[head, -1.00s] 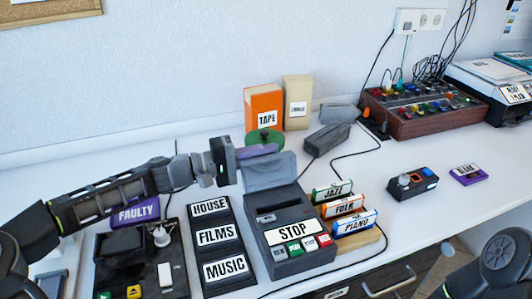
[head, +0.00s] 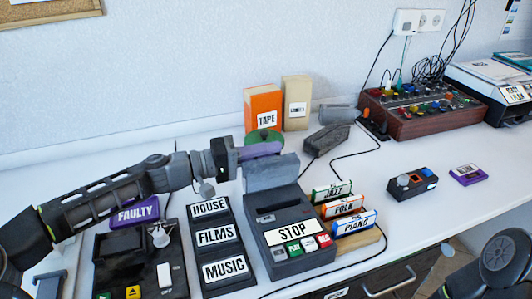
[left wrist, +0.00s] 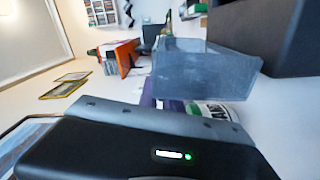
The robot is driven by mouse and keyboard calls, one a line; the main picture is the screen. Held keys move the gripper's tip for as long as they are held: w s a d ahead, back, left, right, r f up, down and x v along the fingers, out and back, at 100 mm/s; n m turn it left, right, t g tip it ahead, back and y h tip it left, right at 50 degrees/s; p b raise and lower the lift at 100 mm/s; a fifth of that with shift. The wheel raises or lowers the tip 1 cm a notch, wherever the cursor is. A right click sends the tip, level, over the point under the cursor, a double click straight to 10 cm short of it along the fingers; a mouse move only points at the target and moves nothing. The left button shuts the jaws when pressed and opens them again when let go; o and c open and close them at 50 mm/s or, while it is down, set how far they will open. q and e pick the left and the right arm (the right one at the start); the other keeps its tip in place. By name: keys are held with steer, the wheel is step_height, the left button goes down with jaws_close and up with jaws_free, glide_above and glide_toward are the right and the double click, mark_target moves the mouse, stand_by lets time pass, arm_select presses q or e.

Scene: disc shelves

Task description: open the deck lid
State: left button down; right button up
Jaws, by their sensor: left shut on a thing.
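The tape deck (head: 262,225) is a dark grey box with a STOP label and a row of colored keys at its front. Its grey lid (head: 271,175) stands raised at the deck's back edge, tilted up from the body. My left gripper (head: 262,151) reaches in from the left, its purplish fingers shut at the lid's upper edge, partly hidden behind it. In the left wrist view the lid (left wrist: 205,72) is a translucent grey-blue panel just beyond the gripper body.
An orange TAPE box (head: 263,108) stands behind. A faulty deck (head: 140,262) is at the left. Desk space at right is clearer.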

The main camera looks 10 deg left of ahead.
arm_select(q)
steer(key=shift+s+d+f, duration=0.1)
steer(key=shift+s+f, duration=0.05)
steer(key=shift+f, duration=0.1)
steer(key=c, duration=1.6)
jaws_free()
steer(key=shift+r, duration=0.15)
steer(key=shift+o, duration=0.2)
steer(key=p+v, duration=0.1)
steer(key=v, duration=0.6)
steer(key=shift+a, duration=0.4)
steer(key=shift+s, duration=0.15)
steer(key=shift+a+p, duration=0.1)
steer(key=shift+p, duration=0.25)
